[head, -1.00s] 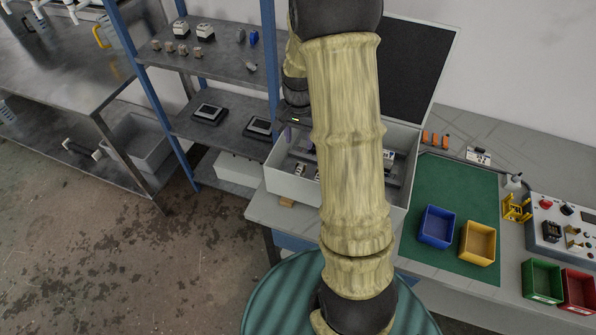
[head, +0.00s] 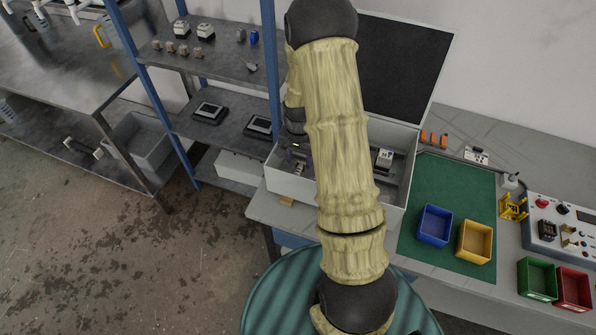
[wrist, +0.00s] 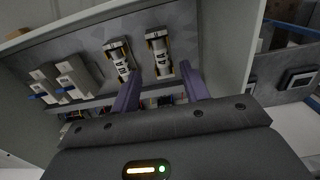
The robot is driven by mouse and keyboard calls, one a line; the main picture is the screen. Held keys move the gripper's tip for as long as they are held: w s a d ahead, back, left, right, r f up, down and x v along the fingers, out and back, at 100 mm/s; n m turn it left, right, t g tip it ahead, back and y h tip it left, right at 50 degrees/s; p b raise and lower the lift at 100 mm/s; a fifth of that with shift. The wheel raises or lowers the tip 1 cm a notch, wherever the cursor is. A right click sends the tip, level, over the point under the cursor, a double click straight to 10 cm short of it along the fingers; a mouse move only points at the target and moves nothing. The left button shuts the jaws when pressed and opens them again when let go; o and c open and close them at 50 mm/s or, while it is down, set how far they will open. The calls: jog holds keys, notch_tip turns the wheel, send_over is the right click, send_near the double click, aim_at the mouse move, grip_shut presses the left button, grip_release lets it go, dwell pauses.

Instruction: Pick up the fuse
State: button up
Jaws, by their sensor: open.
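Two fuses with pale, dark-marked bodies and metal-looking ends sit side by side on the grey back panel of an open box. In the wrist view, the left fuse (wrist: 119,58) is just beyond my left fingertip, and the right fuse (wrist: 158,50) lies ahead of the gap between my fingers. My gripper (wrist: 160,72) has its purple fingers apart, with nothing held between them. In the head view my arm covers much of the box (head: 290,186), and the fuses are too small there to tell apart clearly.
Light switch-like blocks with blue levers (wrist: 58,82) stand left of the fuses. The box's side wall (wrist: 225,45) rises close on the right. In the head view the raised lid (head: 405,70) stands behind, and a blue bin (head: 434,240) and yellow bin (head: 474,257) sit on a green mat.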

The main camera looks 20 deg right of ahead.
aim_at(298, 170)
jog(key=shift+w+a+f+p, duration=0.1)
jog(key=shift+f+p, duration=0.4)
jog(key=shift+f, duration=0.75)
jog(key=shift+a+f+p, duration=0.1)
jog(key=shift+f+p, duration=0.35)
jog(key=shift+f, duration=0.8)
grip_shut()
